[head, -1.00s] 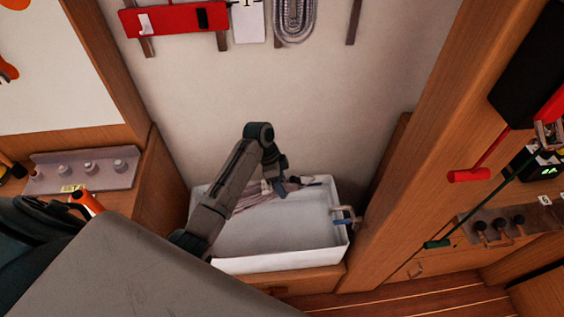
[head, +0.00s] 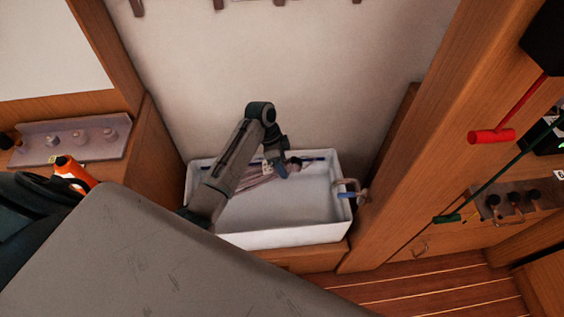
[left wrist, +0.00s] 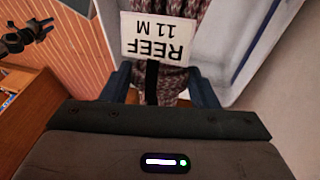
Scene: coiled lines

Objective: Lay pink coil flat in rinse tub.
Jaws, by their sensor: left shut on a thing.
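The pink coil (head: 262,176) is a bundle of dull pink rope at the back left of the white rinse tub (head: 285,239), partly hidden behind my left arm. My left gripper (head: 281,168) is over the back of the tub, inside its walls. In the left wrist view the fingers of my left gripper (left wrist: 162,86) are shut on the pink coil (left wrist: 176,97), at a dark strap. A white tag (left wrist: 158,38) reading REEF 11 M lies across it. I cannot tell whether the coil's underside touches the tub floor. My right gripper is not in view.
A clamp with a blue handle (head: 350,194) sits on the tub's right rim. A wooden post (head: 430,135) rises right of the tub. A grey knobbed strip (head: 72,143) and an orange-topped item (head: 76,171) are at left. The tub's right side is clear.

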